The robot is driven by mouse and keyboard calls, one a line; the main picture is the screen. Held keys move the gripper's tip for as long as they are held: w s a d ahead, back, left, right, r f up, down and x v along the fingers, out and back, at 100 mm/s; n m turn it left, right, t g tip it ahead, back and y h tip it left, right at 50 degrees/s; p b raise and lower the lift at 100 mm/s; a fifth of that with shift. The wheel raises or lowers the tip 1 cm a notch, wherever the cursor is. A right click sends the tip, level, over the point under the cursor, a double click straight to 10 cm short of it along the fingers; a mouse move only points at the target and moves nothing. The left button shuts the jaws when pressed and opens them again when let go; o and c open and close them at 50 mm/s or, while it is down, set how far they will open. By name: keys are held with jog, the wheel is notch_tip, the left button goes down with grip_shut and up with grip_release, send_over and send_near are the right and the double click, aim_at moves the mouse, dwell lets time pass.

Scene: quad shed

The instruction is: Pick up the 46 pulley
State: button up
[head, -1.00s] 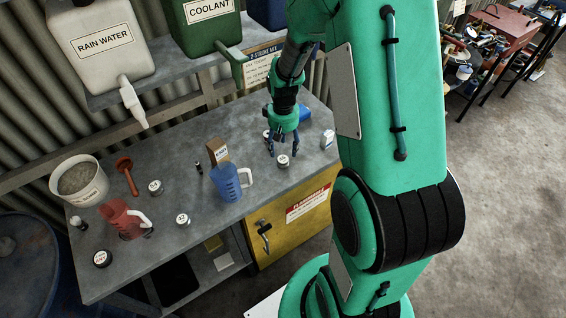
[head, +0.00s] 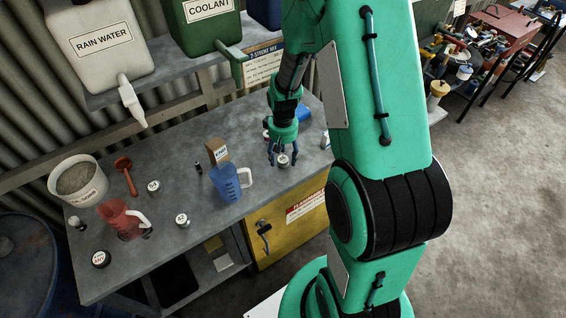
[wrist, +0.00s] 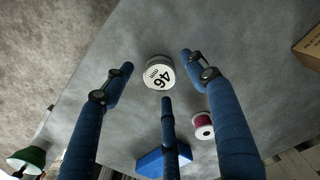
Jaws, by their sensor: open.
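The 46 pulley (wrist: 158,73) is a small round piece with a white top marked "46 mm". It stands on the grey bench top, and in the head view the pulley (head: 283,161) sits between my fingertips. My gripper (head: 281,158) has three blue fingers and points down over it. In the wrist view my gripper (wrist: 158,75) is open, with a finger to the left, to the right and below the pulley. The fingers look apart from it. I cannot tell the exact height of the fingertips.
A blue jug (head: 228,184) and a cardboard box (head: 217,151) stand left of my gripper. A red spool (wrist: 203,126) and a blue block (wrist: 163,161) lie close by. Other round pieces (head: 182,220), a red jug (head: 122,218) and a bucket (head: 78,181) are farther left.

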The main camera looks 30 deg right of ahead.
jog(key=shift+f, duration=0.5)
jog(key=c, duration=1.3)
jog(key=shift+r, duration=0.15)
jog(key=shift+r, duration=0.5)
jog(key=shift+s+a+r+p, duration=0.1)
jog(key=shift+s+r+p, duration=0.1)
jog(key=shift+r, duration=0.45)
jog(key=shift+s+a+r+p, duration=0.1)
jog(key=shift+s+r, duration=0.1)
jog(key=shift+r, duration=0.4)
jog(key=s+a, duration=0.1)
jog(key=s, duration=0.3)
jog(key=s+a, duration=0.2)
jog(key=s, duration=0.3)
jog(key=s+a+r+p, duration=0.1)
jog(key=s, duration=0.4)
jog(key=shift+s+a+r, duration=0.1)
jog(key=shift+s+a, duration=0.1)
jog(key=shift+a, duration=0.1)
